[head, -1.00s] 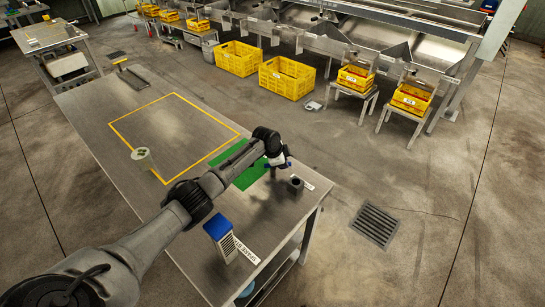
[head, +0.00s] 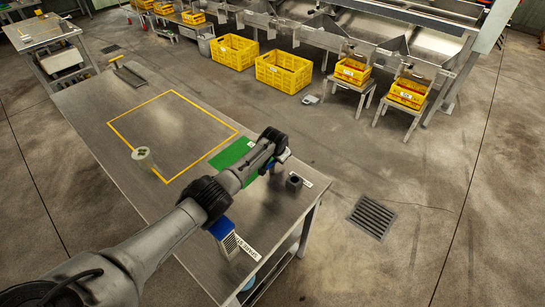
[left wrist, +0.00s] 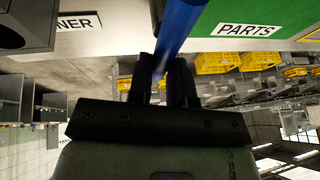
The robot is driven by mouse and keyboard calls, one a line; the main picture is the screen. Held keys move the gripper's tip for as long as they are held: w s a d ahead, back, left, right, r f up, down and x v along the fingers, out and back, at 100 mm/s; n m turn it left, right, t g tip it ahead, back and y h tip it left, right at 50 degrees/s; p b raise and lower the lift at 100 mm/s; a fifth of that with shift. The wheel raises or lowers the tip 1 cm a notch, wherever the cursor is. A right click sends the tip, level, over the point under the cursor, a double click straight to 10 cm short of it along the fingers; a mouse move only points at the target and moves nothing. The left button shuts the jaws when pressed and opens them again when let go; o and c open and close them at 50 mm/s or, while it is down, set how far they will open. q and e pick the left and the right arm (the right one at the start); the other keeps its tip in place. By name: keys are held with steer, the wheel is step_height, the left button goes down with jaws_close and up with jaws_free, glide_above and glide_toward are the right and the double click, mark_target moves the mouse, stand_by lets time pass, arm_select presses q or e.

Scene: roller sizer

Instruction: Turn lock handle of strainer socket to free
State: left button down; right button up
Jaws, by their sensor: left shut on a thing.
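The strainer socket (head: 293,184) is a dark, short block with a round opening near the table's right end, beside a white label. In the left wrist view its dark body (left wrist: 25,22) is at upper left, by a label ending in "NER". My left gripper (left wrist: 165,82) is shut on a blue bar (left wrist: 180,27) that runs up between its fingers. In the head view my wrist mostly hides the gripper, just left of the socket; a bit of blue shows there. I cannot tell whether the bar joins the socket. My right gripper is not in view.
A green mat (head: 231,154) labelled PARTS lies left of the socket. A blue-topped holder (head: 229,243) stands near the front edge under my arm. A pale cylinder (head: 141,154) stands by the yellow outline. The outlined table area is otherwise clear. Yellow crates (head: 284,71) stand beyond.

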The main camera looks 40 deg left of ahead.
arm_select(q)
steer(key=shift+a, duration=0.1)
stand_by(0.3)
steer(key=c, duration=1.1)
jaws_free()
steer(key=shift+o, duration=0.2)
steer(key=shift+s+r+p, duration=0.2)
steer(key=shift+r+p, duration=0.2)
steer(key=shift+r, duration=0.15)
steer(key=p+v, duration=0.4)
steer(key=v, duration=0.8)
steer(key=shift+d+r, duration=0.3)
steer(key=shift+d, duration=0.05)
